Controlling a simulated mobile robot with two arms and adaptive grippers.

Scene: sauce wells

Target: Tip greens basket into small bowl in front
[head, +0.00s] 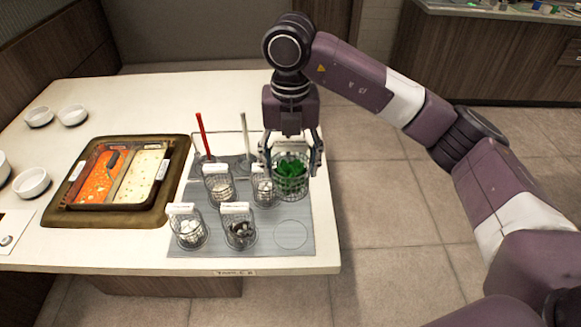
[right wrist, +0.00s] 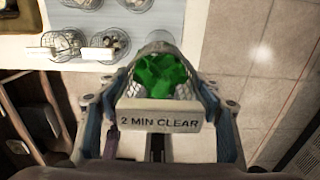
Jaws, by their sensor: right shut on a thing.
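The greens basket (head: 290,178) is a wire basket filled with bright green leaves, over the right back part of the grey mat. My right gripper (head: 291,160) is shut on it, one finger on each side. It looks roughly upright and seems lifted, but its height is hard to tell. In the right wrist view the greens (right wrist: 163,74) sit between the fingers, behind a tag reading "2 MIN CLEAR" (right wrist: 160,121). Small white bowls stand at the table's left: a nearer one (head: 31,183) and two farther ones (head: 73,115) (head: 39,117). My left gripper is out of view.
Several other wire baskets, including one with white pieces (head: 188,232) and a dark-filled one (head: 239,234), stand on the grey mat (head: 270,250). An empty ring marks its front right. A divided hotpot (head: 160,222) with red and pale broth lies between mat and bowls. A red-handled utensil (head: 202,133) stands up behind.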

